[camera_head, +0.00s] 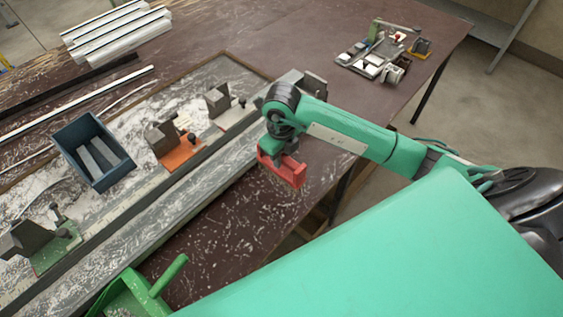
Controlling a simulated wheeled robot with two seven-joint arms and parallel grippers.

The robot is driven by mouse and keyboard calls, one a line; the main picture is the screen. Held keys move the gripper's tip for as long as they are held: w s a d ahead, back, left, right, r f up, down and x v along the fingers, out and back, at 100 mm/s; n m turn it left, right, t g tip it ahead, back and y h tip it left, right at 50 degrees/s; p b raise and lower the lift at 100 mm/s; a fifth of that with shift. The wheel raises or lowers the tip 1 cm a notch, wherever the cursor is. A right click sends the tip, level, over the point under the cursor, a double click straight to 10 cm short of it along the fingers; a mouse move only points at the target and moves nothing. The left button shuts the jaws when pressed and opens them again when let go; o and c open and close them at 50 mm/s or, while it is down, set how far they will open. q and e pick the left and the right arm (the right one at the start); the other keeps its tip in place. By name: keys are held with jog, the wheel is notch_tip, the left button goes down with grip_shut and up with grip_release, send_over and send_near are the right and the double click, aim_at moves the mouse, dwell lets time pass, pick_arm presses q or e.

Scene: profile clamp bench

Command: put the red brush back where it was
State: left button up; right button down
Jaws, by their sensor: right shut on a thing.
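The red brush (294,175) is at the end of my right arm, near the middle of the picture. My right gripper (281,158) is shut on it and points down; its fingers are mostly hidden by the wrist and the brush. The brush appears just in front of the grey profile rail, over the brown table (235,229); I cannot tell whether it touches the table. Its bristles cannot be made out. My left gripper is not in view.
A green dustpan (128,297) lies at the lower left, handle up to the right. A blue bin (73,142) with grey bars, an orange-based clamp (180,156) and a green-based clamp (54,247) stand left. A fixture (375,62) stands at the far right corner.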

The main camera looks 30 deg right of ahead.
notch_tip(320, 180, down, 4)
jog(key=shift+f+p, duration=0.1)
jog(key=shift+p, duration=0.5)
jog(key=shift+f, duration=0.1)
jog(key=shift+f, duration=0.1)
jog(key=shift+f+b, duration=0.2)
jog(key=shift+b, duration=0.1)
jog(key=c, duration=1.3)
grip_release()
jog(key=shift+r, duration=0.1)
jog(key=shift+o, duration=0.2)
